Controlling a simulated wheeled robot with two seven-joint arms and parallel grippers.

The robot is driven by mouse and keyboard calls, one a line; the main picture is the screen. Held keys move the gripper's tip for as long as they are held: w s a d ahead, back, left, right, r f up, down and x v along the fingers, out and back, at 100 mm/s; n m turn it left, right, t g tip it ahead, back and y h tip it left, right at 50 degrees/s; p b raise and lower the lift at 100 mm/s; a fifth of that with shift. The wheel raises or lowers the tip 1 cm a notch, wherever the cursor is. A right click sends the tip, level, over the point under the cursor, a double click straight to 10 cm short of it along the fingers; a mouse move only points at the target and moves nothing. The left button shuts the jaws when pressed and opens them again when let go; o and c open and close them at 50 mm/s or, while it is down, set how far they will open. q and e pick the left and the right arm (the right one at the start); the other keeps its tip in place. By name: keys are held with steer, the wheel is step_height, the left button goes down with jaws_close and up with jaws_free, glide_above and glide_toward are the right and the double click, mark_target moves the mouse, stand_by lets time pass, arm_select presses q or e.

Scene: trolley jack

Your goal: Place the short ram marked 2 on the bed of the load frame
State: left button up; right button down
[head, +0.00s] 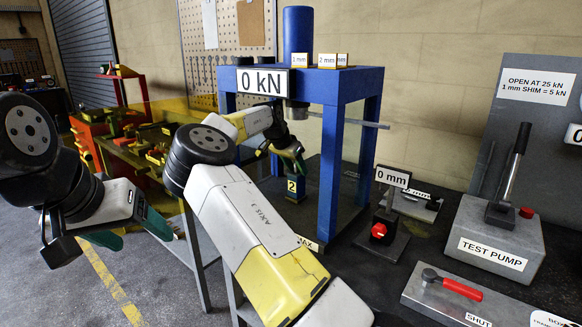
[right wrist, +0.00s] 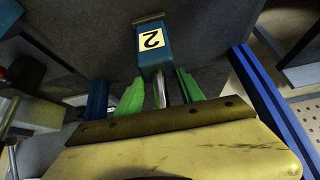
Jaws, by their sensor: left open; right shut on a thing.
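The short ram marked 2 (head: 292,187) is a blue block with a silver rod, upright inside the blue load frame (head: 331,160), low over its dark bed (head: 310,218). I cannot tell whether its base touches the bed. My right gripper (head: 290,160) is shut on its upper part; in the right wrist view the green fingers (right wrist: 160,93) sit either side of the rod, and the ram (right wrist: 152,55) shows its label upside down. My left gripper (head: 130,232) is open and empty at the left, away from the frame.
A gauge stand reading 0 mm (head: 390,210), a test pump (head: 500,235) and a valve plate with a red lever (head: 455,290) stand right of the frame. Shim blocks (head: 328,61) lie on the crossbeam. A yellow see-through panel (head: 150,125) stands left.

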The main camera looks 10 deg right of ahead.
steer(key=shift+w+a+f, duration=0.1)
steer(key=shift+a+f, duration=0.05)
steer(key=shift+f, duration=0.1)
steer(key=shift+s+r, duration=0.15)
steer(key=shift+s, duration=0.05)
steer(key=c, duration=0.7)
jaws_free()
steer(key=shift+f, duration=0.3)
